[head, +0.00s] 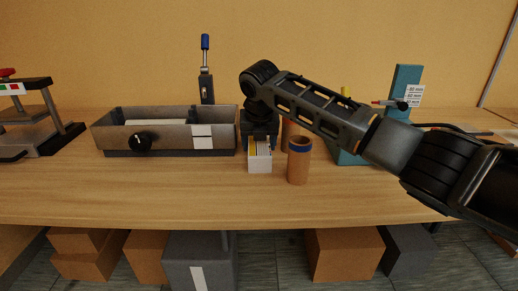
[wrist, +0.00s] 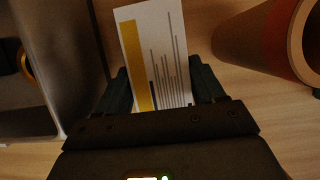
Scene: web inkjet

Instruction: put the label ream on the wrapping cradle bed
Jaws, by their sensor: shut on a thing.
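The label ream (head: 260,160) is a small white block with a yellow stripe and thin dark lines on its face. My gripper (head: 260,140) points down and is shut on it, just above or at the wooden bench. In the wrist view the ream (wrist: 155,45) sits between the two dark fingers of my gripper (wrist: 160,85). A grey open-topped unit (head: 118,138) with a black knob and a pale strip inside stands to the left; I cannot tell for certain that it is the wrapping cradle. Its bed is partly hidden by the front wall.
A brown tube (head: 298,168) with a blue band stands close right of the ream. A teal stand (head: 405,82) is behind my arm. A blue-handled tool (head: 206,75) stands behind the grey unit, and a press (head: 40,115) is far left. The bench front is clear.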

